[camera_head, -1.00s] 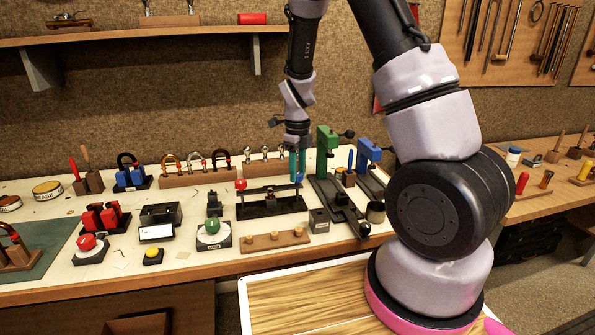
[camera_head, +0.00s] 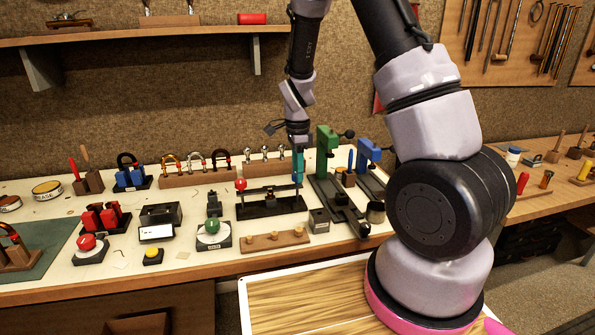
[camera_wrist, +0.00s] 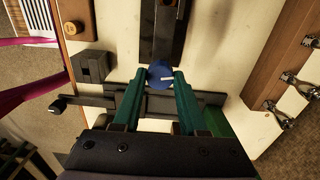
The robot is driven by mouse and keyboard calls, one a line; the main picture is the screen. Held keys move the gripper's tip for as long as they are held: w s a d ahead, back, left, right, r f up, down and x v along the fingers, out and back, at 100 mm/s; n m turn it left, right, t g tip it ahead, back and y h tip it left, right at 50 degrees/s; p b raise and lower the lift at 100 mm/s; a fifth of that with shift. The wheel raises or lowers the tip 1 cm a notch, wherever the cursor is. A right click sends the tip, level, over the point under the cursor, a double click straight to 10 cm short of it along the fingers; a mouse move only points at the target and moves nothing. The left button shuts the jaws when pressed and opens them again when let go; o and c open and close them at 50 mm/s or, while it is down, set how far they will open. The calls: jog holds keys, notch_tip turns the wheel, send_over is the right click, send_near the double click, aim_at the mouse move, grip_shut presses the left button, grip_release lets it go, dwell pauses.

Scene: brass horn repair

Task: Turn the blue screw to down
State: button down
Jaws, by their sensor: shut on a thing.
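The blue screw (camera_wrist: 158,70) shows in the wrist view as a round blue head with a short white mark that points to the picture's right. My gripper (camera_wrist: 161,78) has its two teal fingers on either side of the head, shut on it. In the head view my gripper (camera_head: 298,169) points down at the right end of a long black stand (camera_head: 270,207), and the screw is mostly hidden behind the fingers. A red ball-shaped head (camera_head: 240,184) stands at the stand's left end.
A green clamp press (camera_head: 326,143) and a blue one (camera_head: 369,152) stand close to my gripper's right. A wooden rack with metal pieces (camera_head: 265,168) is behind. A green button box (camera_head: 212,232) and a wooden peg block (camera_head: 275,240) lie in front.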

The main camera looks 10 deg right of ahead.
jog(key=n, duration=0.4)
jog(key=shift+w+n, duration=0.1)
jog(key=shift+n, duration=0.2)
jog(key=n, duration=0.5)
jog(key=shift+n, duration=0.3)
jog(key=n, duration=1.9)
jog(key=shift+n, duration=2.3)
